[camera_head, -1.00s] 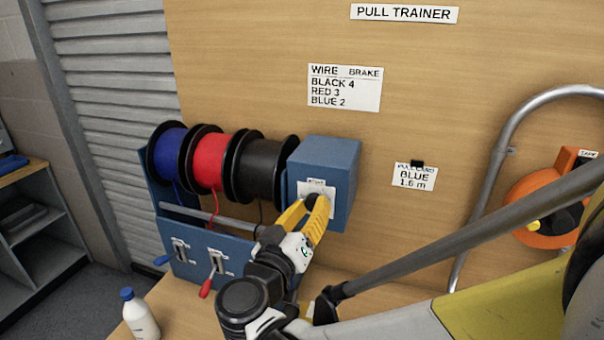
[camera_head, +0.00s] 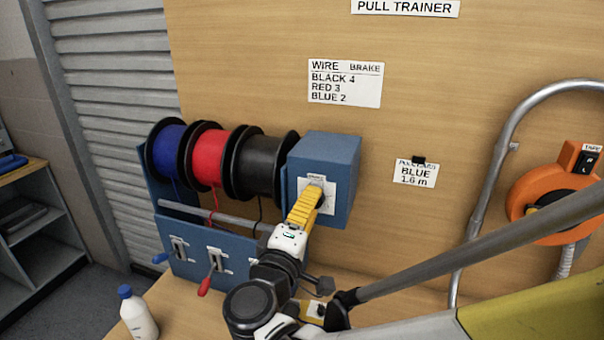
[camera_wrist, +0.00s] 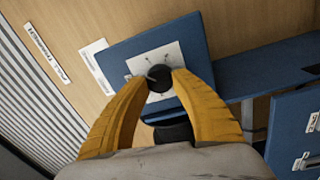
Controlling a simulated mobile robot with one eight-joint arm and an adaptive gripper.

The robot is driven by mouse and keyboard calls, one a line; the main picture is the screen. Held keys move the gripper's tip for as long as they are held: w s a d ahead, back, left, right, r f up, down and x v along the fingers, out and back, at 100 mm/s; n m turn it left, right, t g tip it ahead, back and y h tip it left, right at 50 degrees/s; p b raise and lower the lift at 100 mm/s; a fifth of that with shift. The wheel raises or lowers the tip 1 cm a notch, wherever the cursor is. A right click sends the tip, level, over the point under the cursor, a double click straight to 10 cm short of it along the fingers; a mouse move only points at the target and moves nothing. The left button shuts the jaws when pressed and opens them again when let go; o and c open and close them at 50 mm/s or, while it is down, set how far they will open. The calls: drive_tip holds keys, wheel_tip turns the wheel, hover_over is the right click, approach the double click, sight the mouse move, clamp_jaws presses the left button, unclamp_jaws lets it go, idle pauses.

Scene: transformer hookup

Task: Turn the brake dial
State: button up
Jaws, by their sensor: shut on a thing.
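The brake dial (camera_wrist: 159,78) is a small black knob on a white plate on the front of a blue box (camera_head: 338,171). In the wrist view it sits between the tips of my yellow gripper (camera_wrist: 158,82), which is shut on it. In the head view my gripper (camera_head: 316,190) reaches the plate and hides the dial. A white sign (camera_head: 345,83) on the wooden board lists brake values: black 4, red 3, blue 2. A pull card (camera_head: 414,174) reads blue, 1.6 m. The dial's setting is too small to read.
Blue (camera_head: 170,150), red (camera_head: 208,157) and black (camera_head: 262,165) wire spools stand left of the box. Levers, one red-handled (camera_head: 205,286), sit on the blue frame below. A white bottle (camera_head: 137,314) stands at the table's front left. An orange tape reel (camera_head: 530,190) is at the right.

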drive_tip(key=n+y, duration=0.1)
drive_tip(key=n, duration=1.3)
drive_tip(key=shift+d+f, duration=0.1)
drive_tip(key=shift+f, duration=0.05)
drive_tip(key=shift+n, duration=0.3)
clamp_jaws()
drive_tip(key=o, duration=1.2)
unclamp_jaws()
drive_tip(key=v, duration=1.2)
drive_tip(key=shift+d, duration=0.1)
